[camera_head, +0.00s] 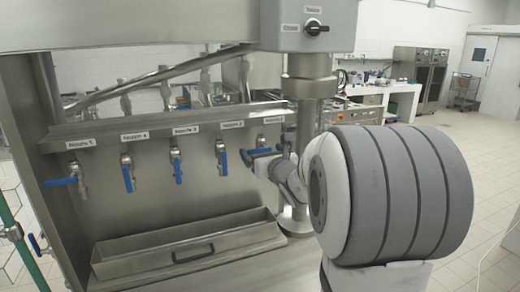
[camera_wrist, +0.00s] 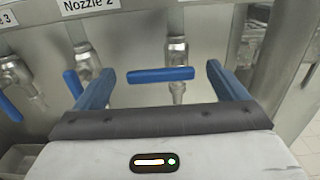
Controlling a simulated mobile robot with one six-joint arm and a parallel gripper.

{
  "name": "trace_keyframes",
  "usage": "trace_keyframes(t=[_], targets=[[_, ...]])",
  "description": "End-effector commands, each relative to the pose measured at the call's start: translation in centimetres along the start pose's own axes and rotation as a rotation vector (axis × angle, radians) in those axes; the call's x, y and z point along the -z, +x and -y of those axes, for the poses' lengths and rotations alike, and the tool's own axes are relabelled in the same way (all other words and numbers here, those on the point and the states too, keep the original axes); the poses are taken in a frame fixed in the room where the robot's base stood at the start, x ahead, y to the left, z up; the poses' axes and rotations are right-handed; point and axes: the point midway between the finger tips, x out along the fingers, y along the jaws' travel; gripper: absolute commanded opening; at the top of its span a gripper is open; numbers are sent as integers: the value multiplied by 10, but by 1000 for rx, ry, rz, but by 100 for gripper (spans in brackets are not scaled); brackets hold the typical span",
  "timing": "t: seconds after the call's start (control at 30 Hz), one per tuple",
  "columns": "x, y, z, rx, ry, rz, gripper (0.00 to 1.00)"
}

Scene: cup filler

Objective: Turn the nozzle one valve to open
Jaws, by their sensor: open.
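The nozzle one valve has a blue lever handle (camera_wrist: 160,75) on a metal tap body (camera_wrist: 177,53). In the wrist view the lever lies crosswise, nearly horizontal, and reaches left from the tap. My gripper (camera_wrist: 160,68) is open, with one blue finger on each side of the lever. The picture does not settle whether either finger touches it. In the head view my gripper (camera_head: 262,158) is at the rightmost nozzle, beneath its small label (camera_head: 271,120). There, blue fingers and lever overlap, and my arm hides part of the valve.
Nozzle 2's blue lever (camera_head: 223,162) hangs down just left of my gripper. Nozzle 3 (camera_head: 177,172) and nozzle 4 (camera_head: 128,179) levers also hang down; nozzle 5's (camera_head: 60,181) is horizontal. A metal tray (camera_head: 150,262) sits below. A steel column (camera_head: 307,105) stands close right.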

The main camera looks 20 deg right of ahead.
Motion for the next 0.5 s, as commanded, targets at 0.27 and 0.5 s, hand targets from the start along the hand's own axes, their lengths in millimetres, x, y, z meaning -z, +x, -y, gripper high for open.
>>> trace_keyframes(t=[0.27, 0.5], targets=[[0, 4, 0, 1, 0, 0, 93], [0, 4, 1, 1, 0, 0, 79]])
